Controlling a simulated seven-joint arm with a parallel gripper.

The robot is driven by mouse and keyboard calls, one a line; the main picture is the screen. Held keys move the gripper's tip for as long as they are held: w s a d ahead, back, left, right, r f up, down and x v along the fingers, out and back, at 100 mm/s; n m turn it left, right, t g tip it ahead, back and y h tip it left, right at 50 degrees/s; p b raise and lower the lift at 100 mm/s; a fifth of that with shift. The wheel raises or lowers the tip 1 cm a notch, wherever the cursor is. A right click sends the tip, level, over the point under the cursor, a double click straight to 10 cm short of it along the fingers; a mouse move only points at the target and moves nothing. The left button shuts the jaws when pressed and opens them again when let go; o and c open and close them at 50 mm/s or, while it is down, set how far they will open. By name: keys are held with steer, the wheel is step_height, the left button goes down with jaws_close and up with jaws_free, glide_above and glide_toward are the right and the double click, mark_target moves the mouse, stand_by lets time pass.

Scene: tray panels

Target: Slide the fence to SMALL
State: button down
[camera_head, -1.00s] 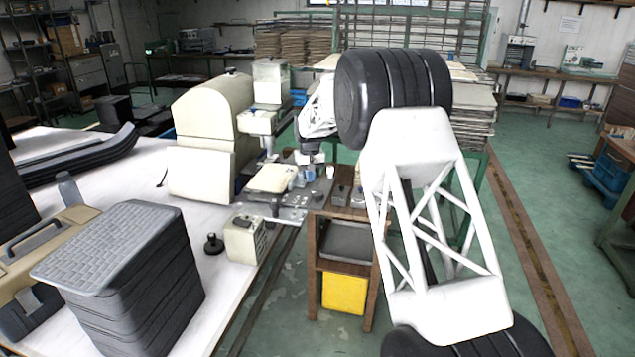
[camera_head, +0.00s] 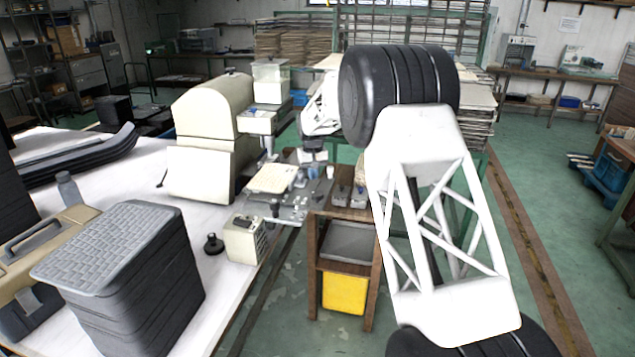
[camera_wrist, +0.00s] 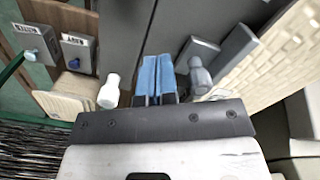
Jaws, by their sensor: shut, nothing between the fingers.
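My gripper shows from close up in the wrist view, its two blue fingers (camera_wrist: 157,78) shut together with nothing between them. In the head view my gripper (camera_head: 313,171) is small, over the right part of the grey metal plate (camera_head: 290,212). In the wrist view a white knob (camera_wrist: 110,90) is left of the fingers and a grey-blue knob (camera_wrist: 199,76) is close on their right; contact cannot be told. A grey block (camera_wrist: 196,52) and a long dark bar (camera_wrist: 232,52) lie beyond. I cannot tell which part is the fence, and no SMALL mark is readable.
A cream woven panel (camera_head: 270,179) lies on the plate. A cream machine (camera_head: 203,130) stands behind left. Small grey labelled boxes (camera_wrist: 77,52) sit on the wooden cart (camera_head: 314,265) at right. A small cream box (camera_head: 243,240) stands in front.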

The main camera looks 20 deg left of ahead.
steer(key=shift+r, duration=3)
steer(key=shift+d+r, duration=0.1)
steer(key=s+d+r+m, duration=0.1)
steer(key=s+d+r, duration=0.5)
steer(key=d, duration=0.3)
steer(key=s+d+r+m, duration=0.1)
steer(key=s+d+r, duration=0.5)
steer(key=d, duration=0.2)
steer(key=s+d+r+m+t, duration=0.1)
steer(key=s+d+r, duration=0.2)
steer(key=s+d, duration=0.45)
steer(key=s+d+r, duration=0.3)
steer(key=s+d, duration=0.3)
steer(key=s, duration=0.2)
steer(key=s+d+m+t, duration=0.1)
steer(key=s+d, duration=0.4)
steer(key=s, duration=0.4)
steer(key=s+d+m, duration=0.1)
steer(key=s+d, duration=0.4)
steer(key=s, duration=0.3)
steer(key=s+d+f, duration=0.3)
steer(key=s+f, duration=0.1)
steer(key=s, duration=0.6)
steer(key=s+d+f+m, duration=0.1)
steer(key=s+d+f, duration=0.2)
steer(key=s, duration=0.7)
steer(key=shift+f+t, duration=0.3)
steer(key=shift+f, duration=0.25)
